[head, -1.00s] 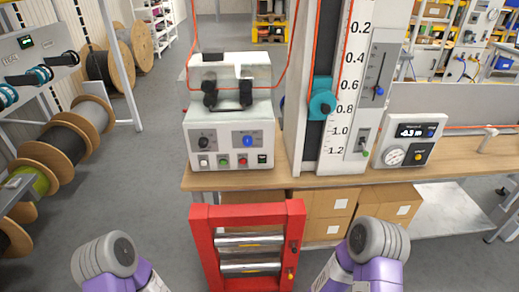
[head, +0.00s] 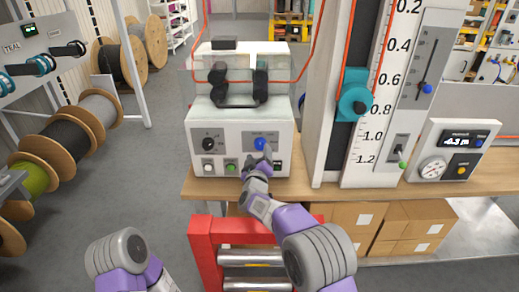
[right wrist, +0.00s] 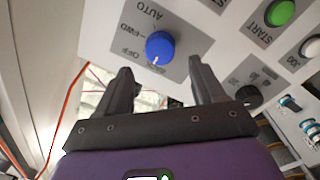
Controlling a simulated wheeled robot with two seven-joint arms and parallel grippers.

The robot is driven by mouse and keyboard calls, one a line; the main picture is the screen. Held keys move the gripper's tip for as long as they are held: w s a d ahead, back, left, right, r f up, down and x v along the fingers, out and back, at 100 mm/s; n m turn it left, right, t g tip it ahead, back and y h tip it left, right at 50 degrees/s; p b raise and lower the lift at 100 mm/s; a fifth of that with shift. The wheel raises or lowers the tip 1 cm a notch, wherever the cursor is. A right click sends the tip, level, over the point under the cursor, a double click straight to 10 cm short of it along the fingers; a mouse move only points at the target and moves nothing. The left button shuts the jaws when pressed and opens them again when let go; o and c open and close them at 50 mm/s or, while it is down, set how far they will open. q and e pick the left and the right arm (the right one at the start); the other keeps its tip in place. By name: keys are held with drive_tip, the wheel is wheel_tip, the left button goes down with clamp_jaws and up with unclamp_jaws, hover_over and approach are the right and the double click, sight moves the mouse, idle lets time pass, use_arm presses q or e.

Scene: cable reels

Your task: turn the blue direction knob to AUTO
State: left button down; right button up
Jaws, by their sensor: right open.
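The blue direction knob (head: 261,143) is on the right part of the grey control box's front panel. In the right wrist view the blue knob (right wrist: 160,47) shows a white pointer mark at its lower edge, pointing away from the AUTO label; FWD and OFF labels are also beside it. My right gripper (head: 264,158) is at the panel, just below the knob. In the right wrist view my right gripper (right wrist: 160,68) is open, its fingertips apart on either side below the knob, with nothing between them. My left arm shows at bottom left, but its gripper is out of view.
A black knob (head: 210,143) and several push buttons, including a green one (head: 231,166), sit close by on the same panel. A tall scaled column (head: 370,110) stands to the right on the wooden bench (head: 445,187). A red roller frame (head: 203,240) stands in front.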

sight(260, 146)
drive_tip(key=shift+w+d+f, duration=0.1)
drive_tip(key=shift+w+d, duration=0.05)
drive_tip(key=shift+w, duration=2.35)
drive_tip(key=c, duration=1.1)
drive_tip(key=shift+o, duration=0.2)
